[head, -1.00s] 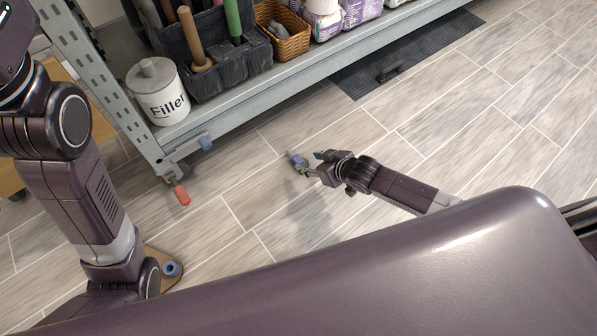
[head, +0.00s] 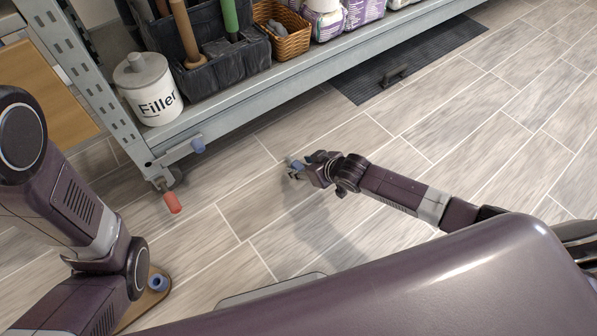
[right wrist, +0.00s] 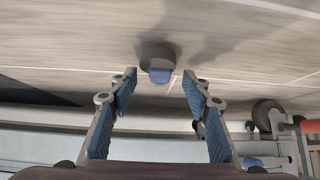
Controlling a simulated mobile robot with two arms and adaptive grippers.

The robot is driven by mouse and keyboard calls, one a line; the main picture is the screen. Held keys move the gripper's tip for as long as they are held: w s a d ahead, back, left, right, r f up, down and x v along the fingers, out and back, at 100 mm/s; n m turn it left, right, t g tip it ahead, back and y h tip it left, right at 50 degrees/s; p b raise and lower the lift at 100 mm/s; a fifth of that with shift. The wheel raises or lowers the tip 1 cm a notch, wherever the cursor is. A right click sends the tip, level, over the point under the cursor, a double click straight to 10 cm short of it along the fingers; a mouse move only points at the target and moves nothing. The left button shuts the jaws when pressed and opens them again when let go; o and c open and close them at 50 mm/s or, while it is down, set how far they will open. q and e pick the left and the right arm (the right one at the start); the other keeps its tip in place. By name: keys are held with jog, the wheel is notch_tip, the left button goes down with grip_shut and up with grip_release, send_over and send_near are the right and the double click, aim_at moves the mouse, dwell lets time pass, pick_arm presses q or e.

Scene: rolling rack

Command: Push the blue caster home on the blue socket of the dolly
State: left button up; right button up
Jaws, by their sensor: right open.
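The blue caster (head: 295,167), a small grey wheel with a blue block, is on the floor in front of the rack. It also shows in the right wrist view (right wrist: 158,66), just beyond and between the fingertips. My right gripper (head: 304,163) is open around empty space, its blue-padded fingers (right wrist: 160,88) spread to either side of the caster's line. The blue socket (head: 198,146) sits under the front rail of the rack, near its left corner. My left arm shows at lower left; its gripper is out of view.
The rack (head: 250,100) carries a Filler jar (head: 150,92), a dark tool caddy (head: 232,64) and a wicker basket (head: 286,40). A red part (head: 172,203) projects at its left corner. A blue ring (head: 158,283) lies on a brown board.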

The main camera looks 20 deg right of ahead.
aim_at(297, 165)
jog(key=shift+b+x, duration=0.75)
jog(key=shift+x, duration=0.45)
jog(key=shift+c, duration=0.4)
grip_shut()
jog(key=shift+r, duration=0.1)
